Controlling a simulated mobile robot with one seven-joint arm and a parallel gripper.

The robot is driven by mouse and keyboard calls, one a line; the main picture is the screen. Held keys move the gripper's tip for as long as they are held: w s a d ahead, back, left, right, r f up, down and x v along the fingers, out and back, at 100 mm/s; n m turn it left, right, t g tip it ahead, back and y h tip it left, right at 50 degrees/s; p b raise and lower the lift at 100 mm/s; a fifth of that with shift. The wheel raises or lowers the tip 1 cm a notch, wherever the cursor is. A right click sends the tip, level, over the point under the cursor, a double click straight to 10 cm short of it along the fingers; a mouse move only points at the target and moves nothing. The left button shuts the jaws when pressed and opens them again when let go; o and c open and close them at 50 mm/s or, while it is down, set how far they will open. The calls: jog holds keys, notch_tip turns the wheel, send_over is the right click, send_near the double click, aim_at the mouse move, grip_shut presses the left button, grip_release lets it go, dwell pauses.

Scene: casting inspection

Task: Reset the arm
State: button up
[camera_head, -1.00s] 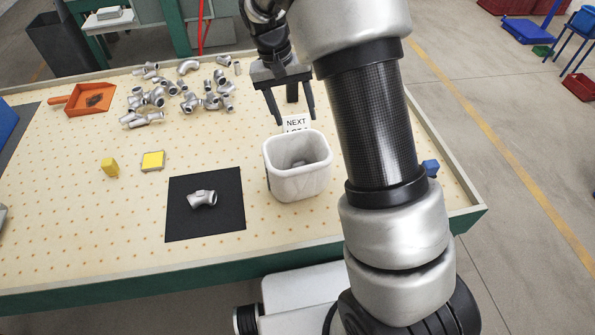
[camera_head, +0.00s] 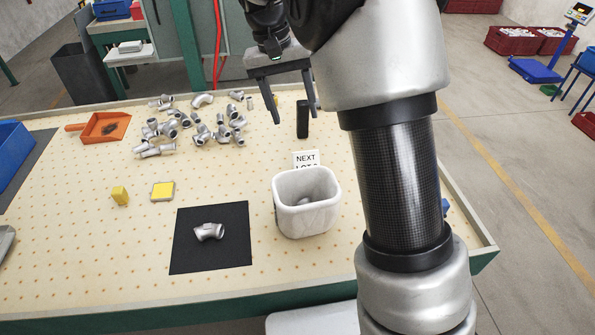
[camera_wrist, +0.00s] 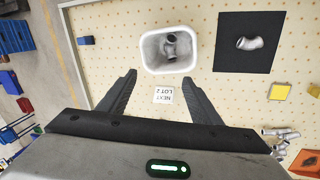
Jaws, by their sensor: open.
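My gripper (camera_head: 294,103) is open and empty, raised above the back part of the table beyond the white bin. In the wrist view its two fingers (camera_wrist: 160,95) are spread wide with nothing between them. The white bin (camera_head: 307,217) stands on the perforated table with metal castings inside; it also shows in the wrist view (camera_wrist: 147,60). One metal pipe fitting (camera_head: 209,232) lies on the black mat (camera_head: 184,261), left of the bin. A "NEXT LOT" card (camera_head: 306,158) stands behind the bin.
Several loose pipe fittings (camera_head: 190,125) lie in a pile at the back of the table. A black upright object (camera_head: 302,119) stands near the gripper.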

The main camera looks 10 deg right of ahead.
jog(key=s+d+r+t+y, duration=0.1)
jog(key=s+d+r, duration=0.15)
jog(key=s, duration=0.35)
jog(key=s+d+r+n+t+y, duration=0.1)
jog(key=s+r+t, duration=0.15)
jog(key=s, duration=0.35)
jog(key=s+d+r+t, duration=0.1)
jog(key=s+r, duration=0.3)
jog(key=s, duration=0.3)
jog(key=s+f+n+t, duration=0.1)
jog(key=s+f, duration=0.2)
jog(key=s, duration=0.4)
jog(key=shift+s+d+y, duration=0.2)
jog(key=shift+d+y, duration=0.05)
jog(key=shift+y, duration=0.05)
jog(key=shift+t, duration=0.25)
